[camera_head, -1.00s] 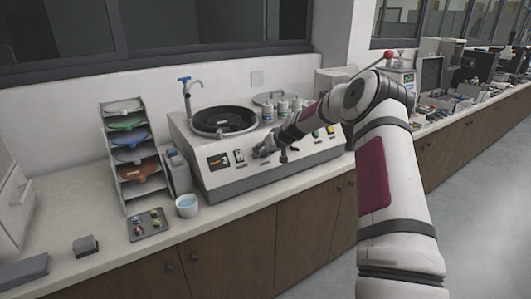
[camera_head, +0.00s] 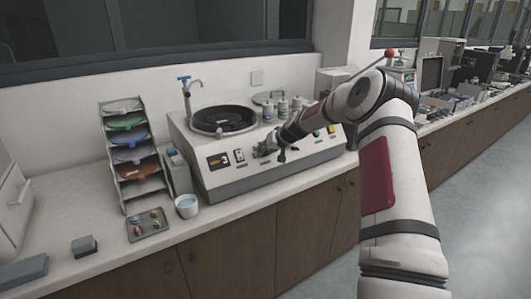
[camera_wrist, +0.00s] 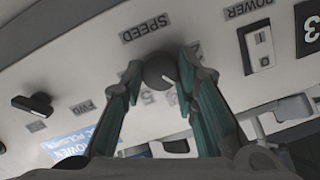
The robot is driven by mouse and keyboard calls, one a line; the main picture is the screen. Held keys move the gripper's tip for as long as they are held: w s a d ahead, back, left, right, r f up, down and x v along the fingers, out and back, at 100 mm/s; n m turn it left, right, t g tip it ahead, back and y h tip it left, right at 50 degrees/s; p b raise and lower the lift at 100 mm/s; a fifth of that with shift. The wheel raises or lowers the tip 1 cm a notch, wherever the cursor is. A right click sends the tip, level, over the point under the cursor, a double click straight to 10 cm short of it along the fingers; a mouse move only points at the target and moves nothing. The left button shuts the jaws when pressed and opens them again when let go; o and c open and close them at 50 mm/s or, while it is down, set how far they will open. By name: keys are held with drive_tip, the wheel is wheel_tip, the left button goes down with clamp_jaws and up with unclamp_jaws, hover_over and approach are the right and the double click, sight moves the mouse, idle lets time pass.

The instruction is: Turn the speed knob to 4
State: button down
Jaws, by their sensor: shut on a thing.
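The dark round speed knob (camera_wrist: 160,70) sits under the SPEED label (camera_wrist: 145,28) in the wrist view. My gripper (camera_wrist: 161,72) is shut on it, one teal-lined finger on each side. A pale pointer mark on the knob faces the lower right of that view. Some dial numbers show around the knob, and the fingers hide others. The black display (camera_head: 219,161) on the polisher (camera_head: 205,187) shows a large 3. Part of that digit also shows in the wrist view. In the head view my gripper (camera_head: 268,151) is at the front panel and hides the knob.
The power switch (camera_wrist: 258,46) is close to my right finger in the wrist view. A black handle-shaped knob (camera_wrist: 33,105) is at the left. In the head view a cup (camera_head: 187,206), a small tray (camera_head: 147,225) and a rack of discs (camera_head: 127,150) stand left of the machine.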

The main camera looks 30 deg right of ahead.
drive_tip(key=m+b, duration=0.1)
drive_tip(key=m, duration=0.5)
drive_tip(key=shift+d+f+y, duration=0.1)
drive_tip(key=shift+y, duration=0.3)
drive_tip(key=shift+t, duration=0.3)
drive_tip(key=c, duration=1.2)
unclamp_jaws()
drive_tip(key=shift+c, duration=0.2)
drive_tip(key=shift+s, duration=0.1)
drive_tip(key=v, duration=1.2)
